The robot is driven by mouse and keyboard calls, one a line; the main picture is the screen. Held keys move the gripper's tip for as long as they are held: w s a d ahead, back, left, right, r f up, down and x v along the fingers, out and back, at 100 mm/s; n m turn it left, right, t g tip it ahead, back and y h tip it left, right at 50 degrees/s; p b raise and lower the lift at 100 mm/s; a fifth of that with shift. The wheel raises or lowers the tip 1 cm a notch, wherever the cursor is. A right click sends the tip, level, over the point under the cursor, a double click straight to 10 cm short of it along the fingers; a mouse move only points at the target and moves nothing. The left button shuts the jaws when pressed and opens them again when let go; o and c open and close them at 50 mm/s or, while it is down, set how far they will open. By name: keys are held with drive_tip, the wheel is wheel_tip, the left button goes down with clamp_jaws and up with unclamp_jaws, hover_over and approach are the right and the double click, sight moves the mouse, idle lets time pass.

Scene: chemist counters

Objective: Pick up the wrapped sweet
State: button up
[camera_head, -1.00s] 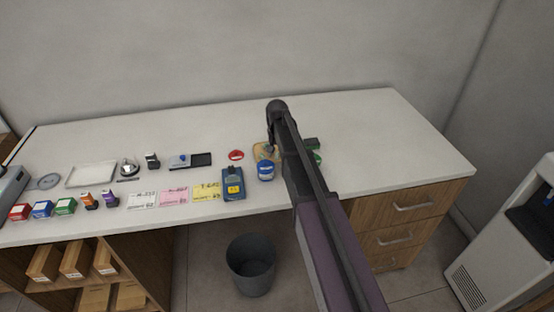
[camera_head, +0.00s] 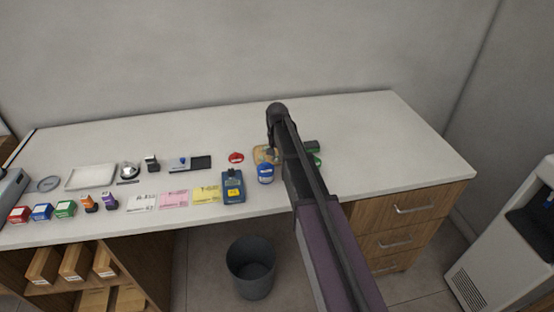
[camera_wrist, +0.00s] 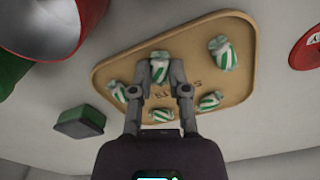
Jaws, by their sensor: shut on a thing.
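Several white and green striped wrapped sweets lie on a tan tray (camera_wrist: 120,66) with rounded corners. In the wrist view, my gripper (camera_wrist: 160,72) has its two fingers on either side of one wrapped sweet (camera_wrist: 158,69) near the tray's upper middle and is shut on it. Other sweets (camera_wrist: 223,53) lie apart, to the right, lower right, lower middle and left. I cannot tell whether the held sweet touches the tray. In the head view, my arm partly hides the tray (camera_head: 258,152), and the held sweet cannot be made out.
A red disc (camera_head: 236,157) lies left of the tray, and a blue-labelled jar (camera_head: 266,173) stands just in front. A blue device (camera_head: 232,186) is further left. A dark green box (camera_wrist: 80,121) and a large red and white round thing (camera_wrist: 50,22) are near the tray. The counter's right end is clear.

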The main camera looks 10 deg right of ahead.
sight(277, 157)
drive_tip(key=shift+r, duration=0.1)
wheel_tip(277, 157, up, 10)
drive_tip(key=p, duration=1)
clamp_jaws()
drive_tip(key=shift+s, duration=0.1)
idle(0.5)
